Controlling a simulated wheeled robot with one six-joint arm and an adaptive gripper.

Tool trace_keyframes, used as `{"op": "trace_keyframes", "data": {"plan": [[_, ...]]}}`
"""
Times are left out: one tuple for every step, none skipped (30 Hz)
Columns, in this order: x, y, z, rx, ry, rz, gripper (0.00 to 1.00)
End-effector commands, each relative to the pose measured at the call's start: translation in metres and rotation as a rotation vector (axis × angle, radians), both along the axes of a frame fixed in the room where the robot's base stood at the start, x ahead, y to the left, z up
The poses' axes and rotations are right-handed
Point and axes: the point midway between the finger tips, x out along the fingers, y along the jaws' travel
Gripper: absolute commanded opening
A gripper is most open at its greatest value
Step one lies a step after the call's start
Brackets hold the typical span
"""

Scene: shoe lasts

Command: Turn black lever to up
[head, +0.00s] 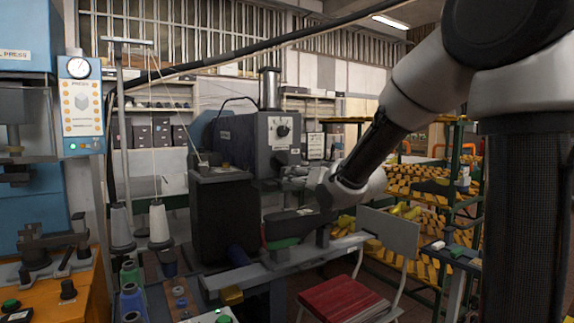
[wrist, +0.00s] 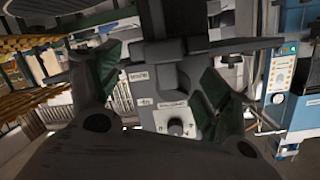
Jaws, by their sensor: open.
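A grey machine head (head: 240,138) stands in the middle of the head view. Its front panel has a pale dial plate with a small black lever-like knob (head: 283,130); it also shows in the wrist view (wrist: 177,126), low between my fingers. Its exact angle is too small to tell, and I cannot be sure it is the black lever. My gripper (wrist: 157,78) is open and empty, its dark fingers with green pads spread on both sides of the panel. The knob is apart from both fingers. In the head view my wrist is right of the machine, and my fingers are hard to make out.
A blue press with a gauge panel (head: 80,105) stands at the left. Thread cones (head: 159,222) are in front of the machine. A red-seated chair (head: 340,300) stands at the front. Racks of shoe lasts (head: 420,215) fill the right. A dark cable crosses above.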

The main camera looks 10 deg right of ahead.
Motion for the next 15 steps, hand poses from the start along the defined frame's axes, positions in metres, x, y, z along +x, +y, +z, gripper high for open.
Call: {"op": "trace_keyframes", "data": {"plan": [[0.002, 0.003, 0.013, 0.038, -0.044, 0.006, 0.79], [0.002, 0.005, 0.021, 0.063, -0.069, 0.011, 0.79], [0.003, 0.007, 0.03, 0.093, -0.098, 0.017, 0.79], [0.003, 0.008, 0.035, 0.112, -0.115, 0.021, 0.79], [0.003, 0.009, 0.04, 0.131, -0.13, 0.024, 0.79], [0.003, 0.01, 0.045, 0.152, -0.145, 0.027, 0.79], [0.003, 0.011, 0.047, 0.167, -0.152, 0.028, 0.79], [0.004, 0.011, 0.049, 0.18, -0.156, 0.029, 0.79], [0.007, 0.012, 0.049, 0.188, -0.154, 0.029, 0.79], [0.01, 0.013, 0.049, 0.19, -0.152, 0.028, 0.79], [0.013, 0.014, 0.049, 0.192, -0.151, 0.028, 0.79], [0.019, 0.016, 0.048, 0.191, -0.15, 0.027, 0.79], [0.024, 0.018, 0.048, 0.19, -0.149, 0.028, 0.79], [0.029, 0.02, 0.048, 0.19, -0.149, 0.028, 0.79], [0.036, 0.022, 0.048, 0.19, -0.149, 0.028, 0.79]]}}
